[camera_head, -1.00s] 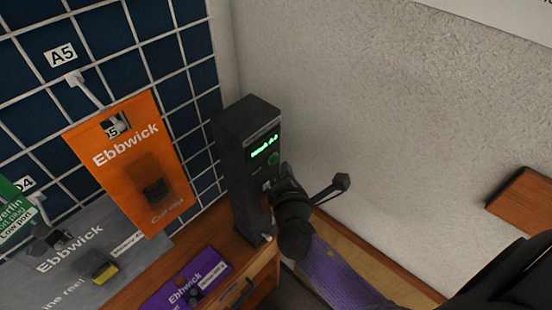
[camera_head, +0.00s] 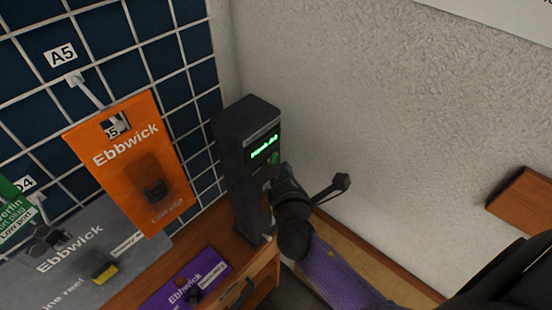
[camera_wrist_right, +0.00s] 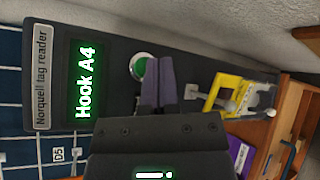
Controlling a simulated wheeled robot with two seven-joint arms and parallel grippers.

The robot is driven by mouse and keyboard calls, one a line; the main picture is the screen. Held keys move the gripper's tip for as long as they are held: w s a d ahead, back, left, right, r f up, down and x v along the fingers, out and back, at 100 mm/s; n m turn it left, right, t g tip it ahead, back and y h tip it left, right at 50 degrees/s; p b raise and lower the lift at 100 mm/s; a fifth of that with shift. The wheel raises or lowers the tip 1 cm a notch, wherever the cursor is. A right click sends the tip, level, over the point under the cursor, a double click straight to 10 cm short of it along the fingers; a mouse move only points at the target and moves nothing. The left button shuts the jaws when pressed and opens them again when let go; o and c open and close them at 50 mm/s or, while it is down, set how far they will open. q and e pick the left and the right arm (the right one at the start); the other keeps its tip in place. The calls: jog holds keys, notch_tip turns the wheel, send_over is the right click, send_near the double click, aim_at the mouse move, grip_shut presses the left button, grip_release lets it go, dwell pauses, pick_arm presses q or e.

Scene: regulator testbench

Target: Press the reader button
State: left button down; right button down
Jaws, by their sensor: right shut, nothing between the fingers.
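The tag reader (camera_head: 238,190) is a tall dark box standing on a wooden surface, with a lit green display (camera_head: 265,147). In the right wrist view the display (camera_wrist_right: 86,80) reads "Hook A4". The round green button (camera_head: 272,159) sits below the display; in the wrist view the button (camera_wrist_right: 138,69) has a pale ring. My right gripper (camera_head: 274,181) is in front of the reader. In the wrist view its fingers (camera_wrist_right: 158,72) are shut and empty, overlapping one edge of the button. I cannot tell whether they touch it. My left gripper is not in view.
A wire grid wall with an orange Ebbwick pack (camera_head: 130,165) is left of the reader. A grey pack (camera_head: 70,265) and a purple pack (camera_head: 185,283) lie lower left. A yellow piece (camera_wrist_right: 228,92) is beside my fingers. A pale wall stands to the right.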

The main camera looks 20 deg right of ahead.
jog(key=shift+w, duration=0.15)
jog(key=shift+w+a, duration=0.15)
jog(key=shift+w, duration=0.1)
jog(key=shift+w+a, duration=0.2)
jog(key=shift+w, duration=0.2)
dwell(0.9)
jog(key=shift+s, duration=0.1)
jog(key=shift+s+d+p, duration=0.35)
jog(key=shift+s, duration=0.35)
jog(key=s, duration=0.1)
jog(key=s+d, duration=0.1)
jog(key=s, duration=0.1)
jog(key=s+d, duration=0.1)
jog(key=shift+s+p, duration=0.35)
